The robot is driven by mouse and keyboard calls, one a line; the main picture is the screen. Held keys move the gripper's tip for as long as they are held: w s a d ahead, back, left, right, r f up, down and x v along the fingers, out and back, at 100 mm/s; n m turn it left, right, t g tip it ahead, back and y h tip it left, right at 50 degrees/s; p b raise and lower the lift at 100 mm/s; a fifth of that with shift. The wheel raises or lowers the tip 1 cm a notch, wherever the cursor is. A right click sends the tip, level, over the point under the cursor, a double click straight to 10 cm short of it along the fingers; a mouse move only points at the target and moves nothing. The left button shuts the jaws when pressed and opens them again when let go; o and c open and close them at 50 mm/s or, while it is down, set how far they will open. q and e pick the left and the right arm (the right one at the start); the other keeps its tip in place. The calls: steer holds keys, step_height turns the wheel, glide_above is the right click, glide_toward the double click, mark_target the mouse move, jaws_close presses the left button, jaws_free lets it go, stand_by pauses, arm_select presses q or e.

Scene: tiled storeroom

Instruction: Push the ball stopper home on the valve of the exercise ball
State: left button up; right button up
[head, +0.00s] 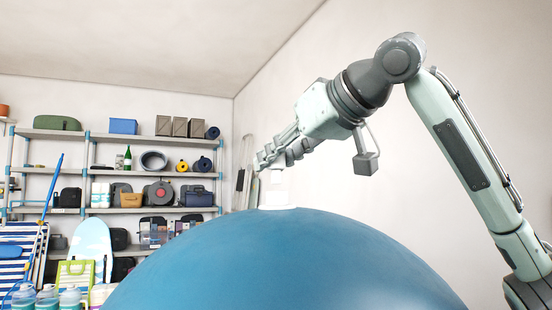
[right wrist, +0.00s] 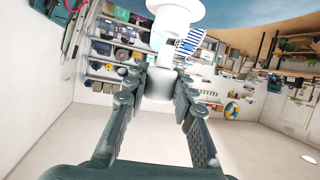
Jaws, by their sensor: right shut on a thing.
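The big blue exercise ball (head: 285,262) fills the lower middle of the head view. Its white valve (head: 277,207) sits on top. A pale stopper (head: 275,184) stands above the valve, hard to make out against the white wall. My right gripper (head: 268,160) is above the valve, with its fingers at the stopper's upper end. In the right wrist view the fingers are shut on the stopper's white block (right wrist: 159,84). A white stem and a wide white disc (right wrist: 178,9) lie beyond it; I cannot tell where stopper and valve meet. My left gripper is out of view.
Metal shelves (head: 120,172) with boxes and gear stand along the back wall at left. Striped boards and bottles (head: 48,298) are at the lower left. The air around my right arm is clear, with a bare wall behind it.

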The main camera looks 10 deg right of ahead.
mark_target(280, 177)
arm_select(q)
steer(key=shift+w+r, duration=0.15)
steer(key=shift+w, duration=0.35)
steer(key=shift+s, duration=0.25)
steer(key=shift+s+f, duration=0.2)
arm_select(e)
steer(key=shift+f, duration=0.1)
arm_select(q)
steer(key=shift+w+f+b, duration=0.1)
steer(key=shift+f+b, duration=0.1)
steer(key=shift+b, duration=0.1)
arm_select(e)
steer(key=shift+f, duration=0.45)
arm_select(q)
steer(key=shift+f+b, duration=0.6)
steer(key=shift+b, duration=0.05)
arm_select(e)
steer(key=shift+f, duration=1.15)
steer(key=o, duration=1)
steer(key=shift+r, duration=0.1)
steer(key=shift+d, duration=0.1)
